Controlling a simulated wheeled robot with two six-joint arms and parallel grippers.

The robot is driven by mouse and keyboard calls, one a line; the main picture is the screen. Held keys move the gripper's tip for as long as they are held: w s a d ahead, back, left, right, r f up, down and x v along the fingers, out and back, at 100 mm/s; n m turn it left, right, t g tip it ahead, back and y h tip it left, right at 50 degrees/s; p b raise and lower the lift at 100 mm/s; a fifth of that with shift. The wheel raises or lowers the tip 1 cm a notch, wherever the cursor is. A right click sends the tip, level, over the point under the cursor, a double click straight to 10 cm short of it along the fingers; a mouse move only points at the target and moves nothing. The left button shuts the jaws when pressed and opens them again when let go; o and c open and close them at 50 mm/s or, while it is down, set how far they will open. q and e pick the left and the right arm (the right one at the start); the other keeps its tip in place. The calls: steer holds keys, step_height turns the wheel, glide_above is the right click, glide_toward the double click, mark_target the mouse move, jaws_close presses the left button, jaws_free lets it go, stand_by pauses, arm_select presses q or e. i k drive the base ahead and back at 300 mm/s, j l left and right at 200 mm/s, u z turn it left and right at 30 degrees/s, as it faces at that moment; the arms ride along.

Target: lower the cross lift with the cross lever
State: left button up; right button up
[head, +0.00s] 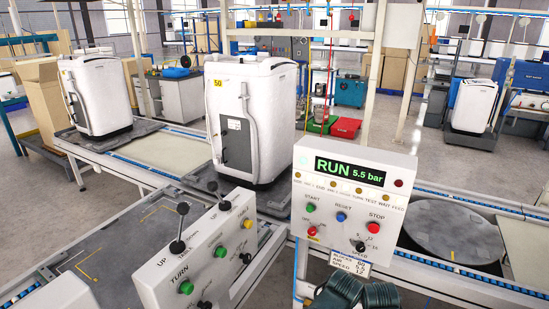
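A pale control box (205,258) stands at lower left with two black ball-topped levers on its sloped top. The near lever (180,230) stands nearly upright, with TURN printed on the front below it and UP beside it. The far lever (224,197) also has UP beside it; I cannot read its name. A white washing-machine body (250,115) marked 50 stands upright on a dark carrier (275,198) at the conveyor crossing behind the box. The cross lift under it is hidden, so its height cannot be told. Neither gripper can be made out.
A console (352,205) shows RUN and 5.5 bar, with START, RESET and STOP buttons. Dark green ribbed shapes (372,296) lie below it, unidentified. A round turntable plate (450,232) is at right. More white machine bodies stand at left (95,95) and right (472,105).

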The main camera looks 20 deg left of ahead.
mark_target(212, 186)
steer(key=u, duration=1.25)
